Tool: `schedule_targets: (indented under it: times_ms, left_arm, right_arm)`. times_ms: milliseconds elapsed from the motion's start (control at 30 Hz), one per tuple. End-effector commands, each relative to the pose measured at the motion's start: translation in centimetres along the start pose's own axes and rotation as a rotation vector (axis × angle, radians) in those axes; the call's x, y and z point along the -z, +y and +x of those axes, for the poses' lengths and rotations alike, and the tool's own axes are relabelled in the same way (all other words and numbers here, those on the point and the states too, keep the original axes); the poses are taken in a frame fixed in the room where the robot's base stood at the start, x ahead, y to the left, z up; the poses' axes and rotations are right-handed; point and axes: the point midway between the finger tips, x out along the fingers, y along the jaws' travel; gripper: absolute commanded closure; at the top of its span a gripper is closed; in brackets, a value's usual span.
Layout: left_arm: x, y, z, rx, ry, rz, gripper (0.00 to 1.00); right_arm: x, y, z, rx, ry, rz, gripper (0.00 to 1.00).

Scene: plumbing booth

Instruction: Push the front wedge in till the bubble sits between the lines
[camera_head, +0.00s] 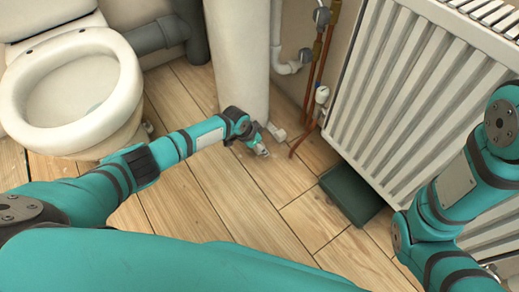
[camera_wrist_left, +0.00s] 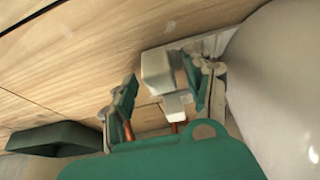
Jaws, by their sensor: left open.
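My left gripper (camera_head: 260,148) is low over the floor, beside the foot of the white pedestal (camera_head: 238,60). In the left wrist view its two fingers are apart, and a pale block (camera_wrist_left: 157,72) shows between them; I cannot tell whether they touch it. The block may be the front wedge, but I cannot be sure. A pale strip (camera_wrist_left: 215,42) lies behind it along the pedestal foot (camera_wrist_left: 285,85). In the head view a small white piece (camera_head: 277,132) is at the foot. No bubble or level lines show. My right arm is at the right, its gripper not visible.
A dark green tray (camera_head: 350,193) lies on the wooden floor below the white radiator (camera_head: 420,100). Copper pipes (camera_head: 318,70) rise beside the pedestal. A toilet (camera_head: 72,90) stands at the left.

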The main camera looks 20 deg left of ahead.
Motion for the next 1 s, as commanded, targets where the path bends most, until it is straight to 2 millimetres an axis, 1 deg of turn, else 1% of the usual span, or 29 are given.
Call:
schedule_targets:
  times_ms: [67,333,733,1000]
  left_arm:
    - [0.04,-0.04,0.30,0.001,0.001,0.000,0.48]
    - [0.07,-0.05,0.24,0.001,0.001,0.000,0.48]
    - [0.04,-0.05,0.25,0.001,0.001,0.000,1.00]
    - [0.03,-0.05,0.23,0.001,0.000,-0.001,1.00]
  right_arm:
    - [0.09,-0.06,-0.28,0.000,0.000,0.000,0.60]
    - [0.08,-0.05,-0.21,0.000,0.000,0.000,0.60]
    - [0.10,-0.07,-0.22,0.001,0.001,0.000,0.60]
    - [0.08,-0.05,-0.18,0.001,0.001,0.000,0.60]
